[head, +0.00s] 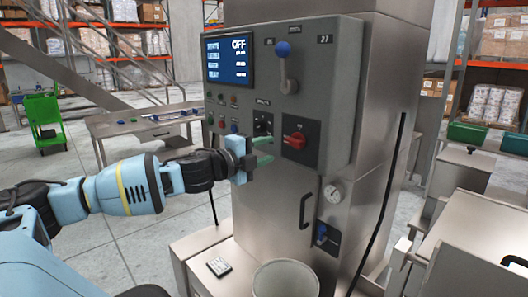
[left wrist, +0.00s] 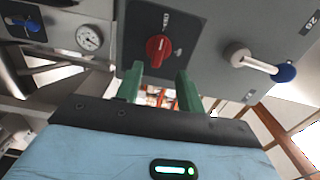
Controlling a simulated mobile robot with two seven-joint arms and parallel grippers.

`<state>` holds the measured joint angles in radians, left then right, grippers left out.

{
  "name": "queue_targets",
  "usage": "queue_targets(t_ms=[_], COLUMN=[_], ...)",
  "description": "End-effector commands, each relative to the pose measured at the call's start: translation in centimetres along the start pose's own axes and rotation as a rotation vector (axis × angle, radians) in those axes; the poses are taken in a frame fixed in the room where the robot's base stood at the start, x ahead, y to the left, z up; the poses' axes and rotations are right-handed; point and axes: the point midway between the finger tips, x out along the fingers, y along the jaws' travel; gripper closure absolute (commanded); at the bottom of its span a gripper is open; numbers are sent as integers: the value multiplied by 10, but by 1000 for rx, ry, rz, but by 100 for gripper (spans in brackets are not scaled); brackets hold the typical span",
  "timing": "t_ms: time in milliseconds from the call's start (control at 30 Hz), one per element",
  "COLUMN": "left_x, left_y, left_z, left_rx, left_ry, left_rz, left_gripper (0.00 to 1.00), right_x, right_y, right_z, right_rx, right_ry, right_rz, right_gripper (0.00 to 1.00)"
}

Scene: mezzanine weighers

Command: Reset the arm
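My left gripper (head: 264,150) is in front of the grey control panel (head: 330,75), at its lower edge. Its green fingers are apart with nothing between them, as the left wrist view (left wrist: 159,78) shows. The red rotary knob (head: 295,140) on its black plate is to the right of the fingers in the head view. In the left wrist view the red knob (left wrist: 158,48) shows just beyond the fingertips, and I see no contact. A lever with a blue ball (head: 284,52) is higher on the panel. My right gripper is not in view.
The panel's screen (head: 228,59) reads OFF on its top line. A pressure gauge (head: 334,192) and a blue valve handle (head: 322,236) are below the panel. A low bench (head: 150,120) and a green cart (head: 44,122) are behind at left.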

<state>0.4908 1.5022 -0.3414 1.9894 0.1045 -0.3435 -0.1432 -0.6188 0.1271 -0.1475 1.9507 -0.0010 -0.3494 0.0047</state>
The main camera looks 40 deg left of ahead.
Motion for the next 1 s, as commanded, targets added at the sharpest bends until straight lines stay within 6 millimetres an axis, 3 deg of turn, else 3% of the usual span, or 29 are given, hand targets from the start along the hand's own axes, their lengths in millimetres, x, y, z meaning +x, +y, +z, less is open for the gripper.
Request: queue_targets(t_ms=[467, 567, 667, 833, 1000], left_x=[0, 2, 6, 3, -21], left_y=[1, 13, 49, 149, 250], left_z=[0, -4, -15, -49, -89], left_rx=[-1, -25, -93, -301, -532], left_ry=[1, 8, 25, 50, 38], left_rz=[1, 14, 52, 156, 265], left_gripper=[62, 62, 62, 62, 62], right_x=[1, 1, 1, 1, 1], right_y=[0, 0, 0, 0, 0], right_z=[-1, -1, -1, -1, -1], right_rx=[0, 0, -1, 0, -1], right_ry=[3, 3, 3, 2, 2], right_rz=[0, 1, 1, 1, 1], right_gripper=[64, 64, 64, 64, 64])
